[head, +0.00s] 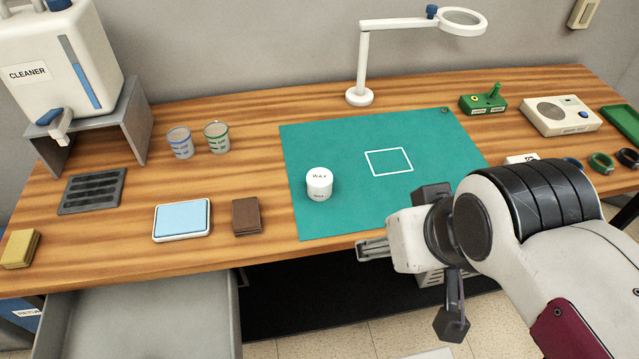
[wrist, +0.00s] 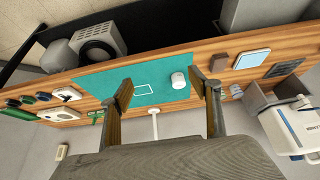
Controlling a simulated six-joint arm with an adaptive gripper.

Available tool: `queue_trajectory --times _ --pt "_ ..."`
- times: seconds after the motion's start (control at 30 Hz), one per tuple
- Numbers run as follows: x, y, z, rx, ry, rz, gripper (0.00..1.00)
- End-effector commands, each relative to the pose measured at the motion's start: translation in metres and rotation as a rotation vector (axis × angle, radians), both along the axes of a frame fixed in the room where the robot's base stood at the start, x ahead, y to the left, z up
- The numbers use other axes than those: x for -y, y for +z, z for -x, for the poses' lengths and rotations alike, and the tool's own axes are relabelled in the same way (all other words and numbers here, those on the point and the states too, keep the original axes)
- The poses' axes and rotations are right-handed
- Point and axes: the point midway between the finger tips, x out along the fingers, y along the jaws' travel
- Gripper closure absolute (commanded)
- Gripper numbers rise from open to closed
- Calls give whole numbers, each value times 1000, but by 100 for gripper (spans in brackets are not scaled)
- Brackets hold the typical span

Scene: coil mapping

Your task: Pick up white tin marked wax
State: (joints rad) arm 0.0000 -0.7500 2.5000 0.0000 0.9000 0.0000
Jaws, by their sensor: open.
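The white tin marked WAX (head: 319,184) stands upright on the left part of the green mat (head: 440,135), left of a white square outline. My gripper (head: 372,249) is at the front edge of the table, to the right of the tin and nearer the camera, apart from it. In the wrist view my gripper (wrist: 166,92) has its two fingers spread wide with nothing held between them. The tin (wrist: 179,80) shows beyond the fingers, near the right finger in the picture, and the mat (wrist: 100,80) lies behind it.
A brown block (head: 246,216) and a blue pad in a white tray (head: 182,220) lie left of the mat. Two cups (head: 217,137) stand farther back. A white magnifier lamp (head: 360,97) stands at the mat's back edge. The mat around the tin is clear.

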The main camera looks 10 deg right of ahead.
Motion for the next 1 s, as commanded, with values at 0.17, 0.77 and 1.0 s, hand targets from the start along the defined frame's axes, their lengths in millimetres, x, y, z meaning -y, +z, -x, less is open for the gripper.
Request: queue_trajectory --times 0.17,0.77,1.0 --pt "0 0 0 0 0 0 38" --pt "56 4 -83 117 -32 178 38" --pt "84 3 -137 198 5 277 38"
